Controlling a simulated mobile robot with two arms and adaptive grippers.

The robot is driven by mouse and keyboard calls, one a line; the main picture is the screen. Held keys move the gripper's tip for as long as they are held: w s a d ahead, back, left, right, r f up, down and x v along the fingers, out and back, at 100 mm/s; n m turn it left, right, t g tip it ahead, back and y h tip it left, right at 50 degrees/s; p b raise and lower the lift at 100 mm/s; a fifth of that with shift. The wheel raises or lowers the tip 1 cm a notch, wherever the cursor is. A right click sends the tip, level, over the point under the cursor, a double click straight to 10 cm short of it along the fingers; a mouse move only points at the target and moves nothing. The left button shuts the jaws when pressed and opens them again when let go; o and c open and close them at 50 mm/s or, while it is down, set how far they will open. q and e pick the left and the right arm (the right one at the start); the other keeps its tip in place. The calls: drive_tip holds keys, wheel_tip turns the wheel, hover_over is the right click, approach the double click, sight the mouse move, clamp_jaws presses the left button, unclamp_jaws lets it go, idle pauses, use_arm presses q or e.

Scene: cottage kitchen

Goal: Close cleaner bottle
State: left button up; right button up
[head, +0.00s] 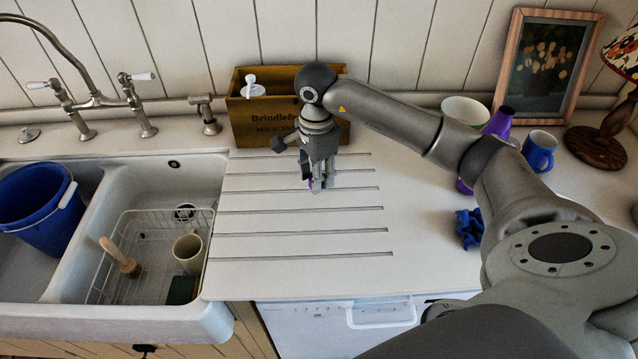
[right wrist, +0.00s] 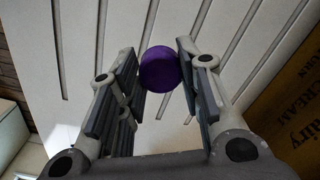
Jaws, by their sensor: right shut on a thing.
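My right gripper (head: 318,184) is over the grooved white drainboard, pointing down, in front of the wooden box. It is shut on a small round purple cap (right wrist: 160,70), which sits between the fingertips in the right wrist view. A purple bottle (head: 498,122) stands on the counter at the right, behind my right arm. The arm hides its middle, and a bit of purple shows below the arm. I cannot make out its mouth clearly. My left gripper is not in view.
The wooden box (head: 246,118) stands against the wall, holding a white pump-topped item (head: 252,88). The sink with a dish rack (head: 140,225) is left. The drainboard (head: 300,218) is clear.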

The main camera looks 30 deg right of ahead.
drive_tip(key=s+a+r+b, duration=0.2)
drive_tip(key=s+a+r, duration=0.4)
drive_tip(key=s+a, duration=0.1)
drive_tip(key=shift+s+a+b, duration=0.2)
drive_tip(key=shift+s+b, duration=0.1)
drive_tip(key=shift+s, duration=0.1)
drive_tip(key=s+a+f+n, duration=0.1)
drive_tip(key=s+f+n, duration=0.1)
drive_tip(key=n, duration=0.7)
drive_tip(key=s+a+f+n, duration=0.2)
drive_tip(key=n, duration=0.7)
drive_tip(key=shift+s+a+f+n, duration=0.3)
drive_tip(key=shift+s+f, duration=0.05)
drive_tip(key=shift+f, duration=0.05)
